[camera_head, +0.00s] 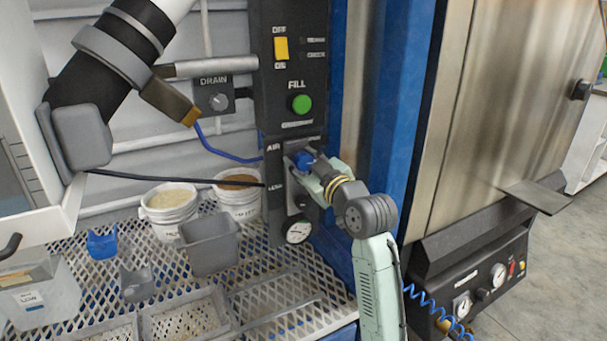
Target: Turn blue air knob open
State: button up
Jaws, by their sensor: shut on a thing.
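The blue air knob (303,158) is on the dark lower panel (277,213) beside the word AIR, under the green FILL button. My gripper (308,166) reaches in from the lower right and is shut on the knob. The fingers hide part of the knob, and I cannot tell its exact turn. A round gauge (298,232) sits at the foot of the same panel.
White buckets (170,210) and a grey bin (211,246) stand on the mesh shelf at left. A steel cabinet (480,110) with a jutting ledge stands at right.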

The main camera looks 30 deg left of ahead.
jog(key=n+b, duration=0.1)
jog(key=n, duration=0.1)
jog(key=n+b, duration=0.4)
jog(key=shift+s+f, duration=0.1)
jog(key=shift+f, duration=0.15)
jog(key=shift+r+n+b, duration=0.1)
jog(key=shift+n+b, duration=1.1)
jog(key=shift+n, duration=0.9)
jog(key=o, duration=1.2)
jog(key=v, duration=1.2)
